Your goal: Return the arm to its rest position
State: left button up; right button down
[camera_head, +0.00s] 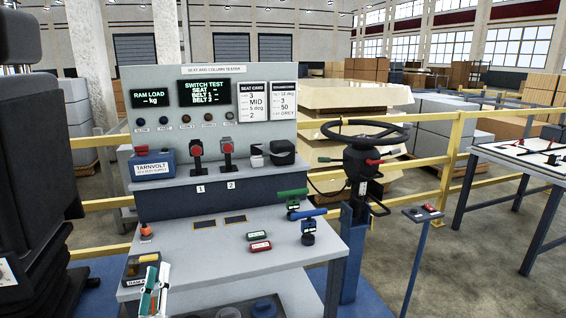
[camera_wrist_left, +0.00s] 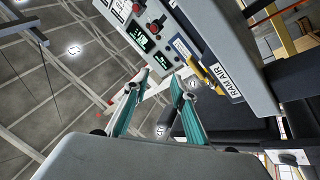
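That view looks up past the bench toward the ceiling, with the RAM AIR label (camera_wrist_left: 222,82) at the right. Most of my left arm is outside the head view. My right arm and gripper are in neither view.
A black seat (camera_head: 40,150) stands close on the left. A steering wheel (camera_head: 365,132) on a column stands right of the bench. A yellow railing (camera_head: 450,145) runs behind; a table (camera_head: 520,160) is at right.

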pick_arm(q)
jog(key=s+d+f+m+g+h+p, duration=0.1)
jog(key=s+d+f+m+g+h, duration=0.3)
jog(key=s+f, duration=0.45)
jog(key=s+d+f+m+g+h, duration=0.1)
jog(key=s+d+f+m+g, duration=0.3)
jog(key=s+f, duration=0.4)
jog(key=s+d+f+m+g, duration=0.2)
jog(key=s+f, duration=0.2)
jog(key=s, duration=0.4)
jog(key=s+d+f+m+g, duration=0.2)
jog(key=s+f, duration=0.2)
jog(key=s, duration=0.4)
jog(key=shift+d+f+g+h+p, duration=0.25)
jog(key=shift+d+g+h+p, duration=0.05)
jog(key=shift+d+h, duration=0.1)
